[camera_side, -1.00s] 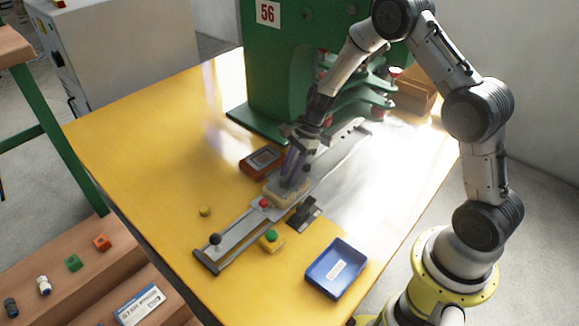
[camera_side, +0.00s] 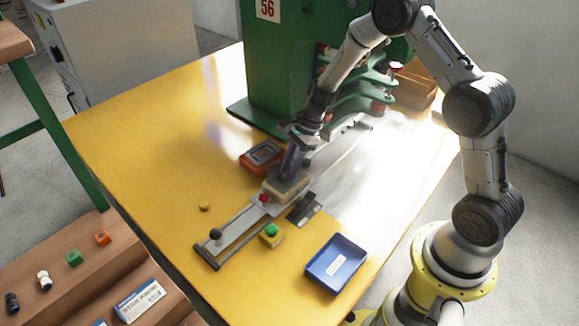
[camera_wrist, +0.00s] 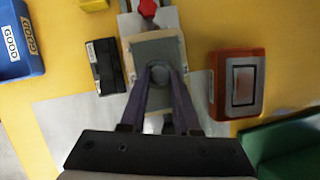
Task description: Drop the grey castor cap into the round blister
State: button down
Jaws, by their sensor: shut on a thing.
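My gripper (camera_wrist: 160,76) is shut on the grey castor cap (camera_wrist: 158,74), a small dark grey round piece between the fingertips in the wrist view. In the side view my gripper (camera_side: 289,176) points down over the cream block (camera_side: 287,190) on the metal slide rail. The cream block (camera_wrist: 132,68) carries a grey plate (camera_wrist: 155,47) directly under the fingertips. The round blister cannot be made out; the fingers and cap cover the middle of the plate. I cannot tell whether the cap touches it. The cap is hidden in the side view.
An orange-red box (camera_side: 262,157) stands left of the block. A green press (camera_side: 285,70) rises behind. The table's left side is mostly clear.

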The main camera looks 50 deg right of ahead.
jog(key=shift+f, duration=0.4)
dwell(0.3)
jog(key=shift+r, duration=0.1)
jog(key=c, duration=0.6)
grip_release()
jog(key=c, duration=0.4)
jog(key=shift+r, duration=3.5)
jog(key=shift+a, duration=0.1)
